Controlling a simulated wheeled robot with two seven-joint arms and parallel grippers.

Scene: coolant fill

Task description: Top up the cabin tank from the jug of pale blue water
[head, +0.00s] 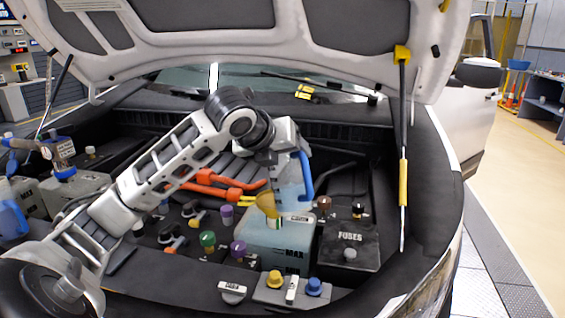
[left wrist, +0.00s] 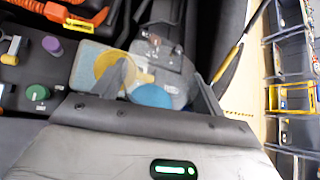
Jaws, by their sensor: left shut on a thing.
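My left gripper (head: 290,152) is shut on the pale blue jug (head: 290,188), by its blue handle (head: 306,174) side, above a translucent white tank (head: 262,232). The jug is close beside a yellow funnel (head: 267,203) on the tank's top; I cannot tell its exact tilt or whether water flows. The tank has a MAX mark; its level and top label are unclear. In the left wrist view the funnel (left wrist: 108,66) shows behind one finger and a round blue part of the jug (left wrist: 152,96) lies between the fingers. My right gripper is not in view.
A black FUSES box (head: 348,245) stands right of the tank. Green (head: 208,240) and purple caps stand left, with yellow (head: 275,279) and blue (head: 314,286) caps in front. Orange cables (head: 215,183) run behind. A hood strut (head: 403,150) rises at right, and the hood hangs overhead.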

